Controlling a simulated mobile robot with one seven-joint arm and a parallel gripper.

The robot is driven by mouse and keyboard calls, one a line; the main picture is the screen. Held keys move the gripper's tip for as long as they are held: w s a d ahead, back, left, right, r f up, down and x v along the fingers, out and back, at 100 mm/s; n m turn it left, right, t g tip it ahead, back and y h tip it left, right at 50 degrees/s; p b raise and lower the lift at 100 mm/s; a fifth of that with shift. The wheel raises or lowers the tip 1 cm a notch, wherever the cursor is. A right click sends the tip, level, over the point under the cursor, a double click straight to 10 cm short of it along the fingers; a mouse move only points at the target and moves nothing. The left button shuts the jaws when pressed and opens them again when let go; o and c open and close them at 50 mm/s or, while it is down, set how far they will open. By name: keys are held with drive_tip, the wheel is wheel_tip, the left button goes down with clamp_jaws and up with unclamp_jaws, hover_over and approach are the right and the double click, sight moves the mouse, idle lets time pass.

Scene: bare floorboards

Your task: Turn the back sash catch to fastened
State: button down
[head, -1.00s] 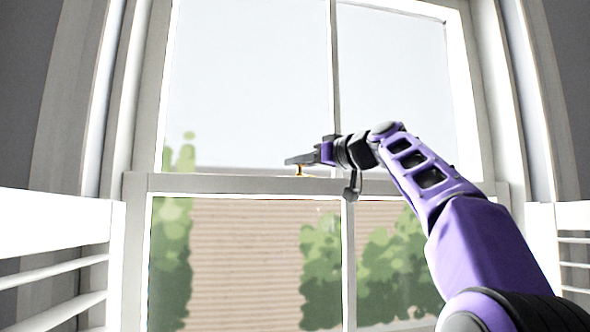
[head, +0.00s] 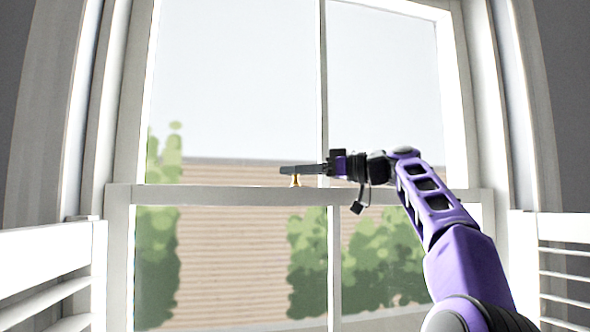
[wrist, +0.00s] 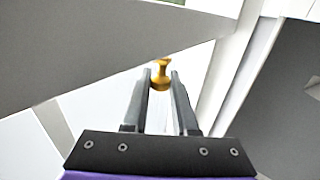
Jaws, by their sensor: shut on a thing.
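The brass-coloured sash catch (head: 295,181) sits on top of the meeting rail (head: 230,195) of the window, left of the central glazing bar. In the wrist view its knob (wrist: 161,75) shows between the two finger ends. My gripper (head: 285,170) reaches in from the right, its dark fingers level over the rail, and is shut on the catch. The fingers hide part of the catch in the head view, so I cannot tell how far it is turned.
White louvred shutters stand at the left (head: 50,270) and right (head: 560,265) of the window. Trees and a brick wall show through the glass. The rail is clear left of the catch.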

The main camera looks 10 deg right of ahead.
drive_tip(key=c, duration=0.7)
unclamp_jaws()
drive_tip(key=v, duration=1.7)
drive_tip(key=shift+d+b, duration=0.15)
drive_tip(key=shift+b, duration=0.3)
drive_tip(key=shift+s, duration=0.1)
